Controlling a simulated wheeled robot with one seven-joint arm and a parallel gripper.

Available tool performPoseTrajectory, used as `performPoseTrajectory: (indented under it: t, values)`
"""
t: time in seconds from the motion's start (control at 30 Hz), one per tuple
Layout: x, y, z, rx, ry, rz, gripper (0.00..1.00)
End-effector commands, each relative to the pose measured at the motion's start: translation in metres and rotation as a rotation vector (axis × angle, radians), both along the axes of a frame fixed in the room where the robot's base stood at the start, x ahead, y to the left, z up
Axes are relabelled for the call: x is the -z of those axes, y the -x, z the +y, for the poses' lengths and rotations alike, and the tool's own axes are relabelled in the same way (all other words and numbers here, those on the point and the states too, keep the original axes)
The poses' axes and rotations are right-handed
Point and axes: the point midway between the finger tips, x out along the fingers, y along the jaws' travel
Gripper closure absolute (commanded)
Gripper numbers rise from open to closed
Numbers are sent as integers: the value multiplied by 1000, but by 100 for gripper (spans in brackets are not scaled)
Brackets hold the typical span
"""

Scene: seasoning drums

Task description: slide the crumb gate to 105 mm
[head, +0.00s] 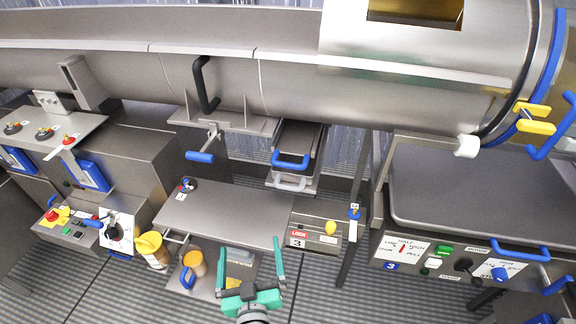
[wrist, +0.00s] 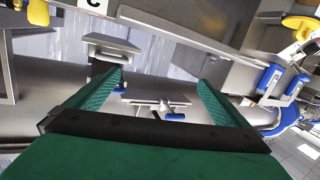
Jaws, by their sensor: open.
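My gripper (head: 250,266) is open and empty, low in the middle of the head view, over the front edge of a grey bench. Its two green fingers frame the wrist view (wrist: 160,95). No part is labelled as the crumb gate, so I cannot tell for certain which it is. A steel slide box with a blue handle (head: 290,162) hangs under the drum, with a pale handle (head: 289,183) below it. A lever with a blue grip (head: 200,157) hangs left of it. The wrist view shows a blue-gripped lever (wrist: 174,116) beyond the fingers, apart from them.
The large steel drum (head: 290,90) spans the back. A bench top (head: 230,212) lies below it, and orange-filled jars (head: 195,262) stand at its front left. A red-labelled box (head: 315,232) sits right of my gripper. A control panel (head: 440,256) is at right.

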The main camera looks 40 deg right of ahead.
Motion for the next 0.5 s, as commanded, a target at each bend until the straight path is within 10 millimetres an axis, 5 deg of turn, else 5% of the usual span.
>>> performPoseTrajectory:
  t: [0.3,0.5]
  values:
    - [-86,-35,-87,266,-17,-113,0]
    - [-115,-36,-113,357,-36,-155,0]
